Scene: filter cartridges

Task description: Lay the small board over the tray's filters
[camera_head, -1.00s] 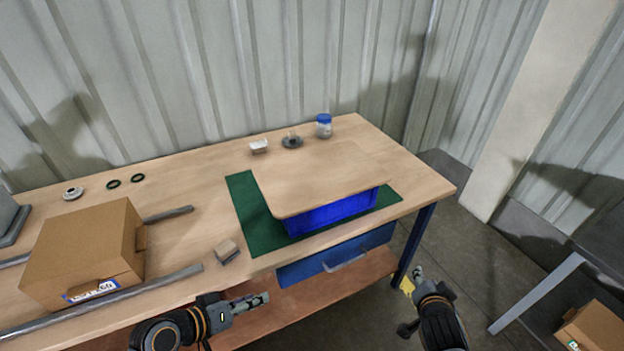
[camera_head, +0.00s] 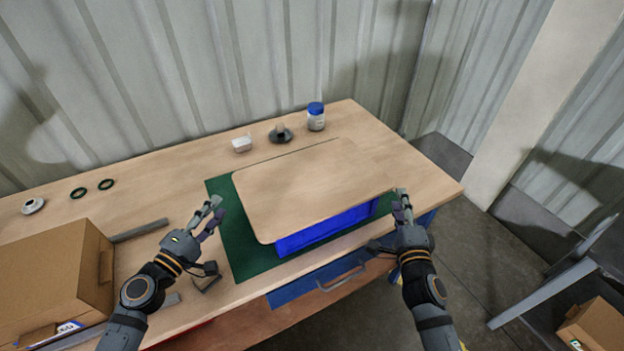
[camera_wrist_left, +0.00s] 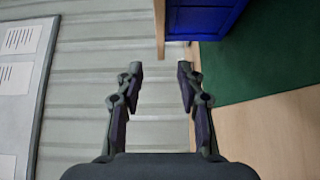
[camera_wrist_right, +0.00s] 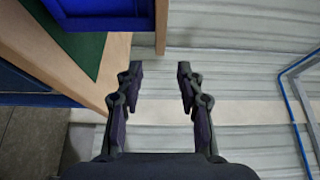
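The small board (camera_head: 315,185), a flat light-wood panel with rounded corners, lies on top of the blue tray (camera_head: 325,232) and overhangs it. Any filters in the tray are hidden beneath it. The board's edge shows as a thin strip in the left wrist view (camera_wrist_left: 160,28) and the right wrist view (camera_wrist_right: 161,28). My left gripper (camera_head: 212,210) is open and empty, left of the board and apart from it. My right gripper (camera_head: 402,205) is open and empty, close to the board's right end; contact cannot be told in the head view.
The tray stands on a green mat (camera_head: 240,245) on the wooden table. A blue-lidded jar (camera_head: 316,117), a dark round part (camera_head: 280,134) and a white block (camera_head: 241,144) stand behind the board. A cardboard box (camera_head: 55,270) and grey bars (camera_head: 140,230) are at left.

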